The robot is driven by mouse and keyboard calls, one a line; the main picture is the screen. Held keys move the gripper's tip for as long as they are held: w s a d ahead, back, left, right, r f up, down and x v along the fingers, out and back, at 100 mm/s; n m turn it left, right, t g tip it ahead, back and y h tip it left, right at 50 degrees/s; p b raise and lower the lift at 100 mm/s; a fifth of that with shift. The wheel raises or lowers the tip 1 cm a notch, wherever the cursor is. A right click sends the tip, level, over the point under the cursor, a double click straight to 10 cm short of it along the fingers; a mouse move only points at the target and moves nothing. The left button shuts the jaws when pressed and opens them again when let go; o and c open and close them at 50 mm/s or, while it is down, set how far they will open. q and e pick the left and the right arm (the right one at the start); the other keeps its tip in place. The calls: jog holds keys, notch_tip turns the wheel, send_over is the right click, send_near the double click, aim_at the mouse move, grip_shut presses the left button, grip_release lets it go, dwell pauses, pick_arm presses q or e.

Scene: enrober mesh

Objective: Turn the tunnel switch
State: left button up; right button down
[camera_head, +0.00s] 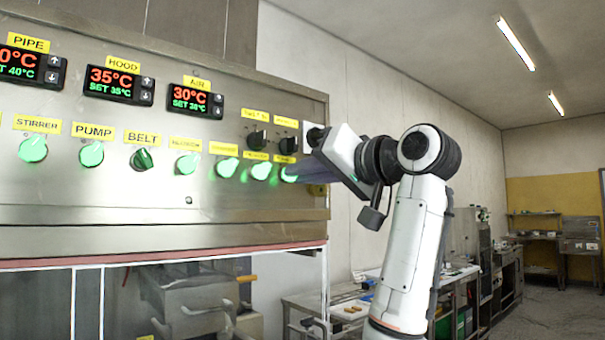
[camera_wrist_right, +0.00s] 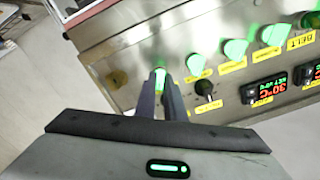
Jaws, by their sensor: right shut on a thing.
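A row of round switches runs along the steel control panel (camera_head: 120,190). The last switch on the right (camera_head: 289,175) glows green, and its small yellow label (camera_head: 285,158) is too blurred to read. My right gripper (camera_head: 296,175) reaches this switch from the right, its fingers shut on it. In the right wrist view the two dark fingers (camera_wrist_right: 160,90) stand close on either side of the green-lit switch (camera_wrist_right: 160,75), which is partly hidden between them. I cannot tell the angle of its handle. My left gripper is not in view.
Neighbouring lit switches (camera_head: 262,171) sit close on the left, with the belt switch (camera_head: 142,159) dark green further along. Two black knobs (camera_head: 258,140) are just above. Temperature displays (camera_head: 196,98) sit higher. The panel ends just right of the gripped switch.

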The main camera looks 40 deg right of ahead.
jog(key=c, duration=1.8)
grip_release()
jog(key=shift+c, duration=0.2)
jog(key=s+b, duration=0.3)
jog(key=s, duration=0.7)
jog(key=shift+s+d, duration=0.2)
jog(key=shift+d, duration=0.25)
